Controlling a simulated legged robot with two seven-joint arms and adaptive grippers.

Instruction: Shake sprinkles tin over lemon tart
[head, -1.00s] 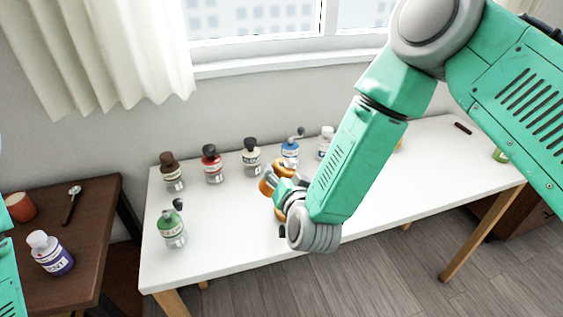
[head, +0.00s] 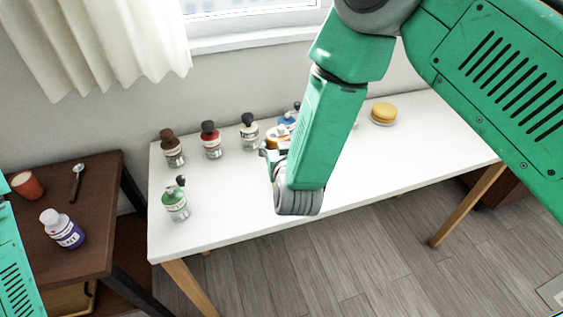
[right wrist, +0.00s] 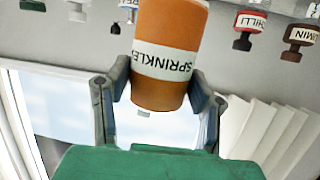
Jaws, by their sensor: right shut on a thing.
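My right gripper (right wrist: 158,100) is shut on the orange sprinkles tin (right wrist: 165,30), one finger on each side of it. The tin's white label shows upside down in the right wrist view, as do the bottles behind it. In the head view the tin (head: 278,136) is partly hidden by my right gripper (head: 270,158) and forearm. A round yellow item (head: 384,112), apparently the lemon tart, sits on the white table to the right of my right forearm, apart from the tin. My left gripper is out of view; only green arm parts show at the left edge.
Spice bottles with brown (head: 173,148), red (head: 211,140) and cream (head: 249,131) labels stand along the back of the white table (head: 235,215). A green-labelled bottle (head: 175,200) stands front left. A brown side table (head: 110,200) holds a purple-labelled bottle (head: 63,229), an orange-brown cup (head: 27,185) and a spoon (head: 77,180).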

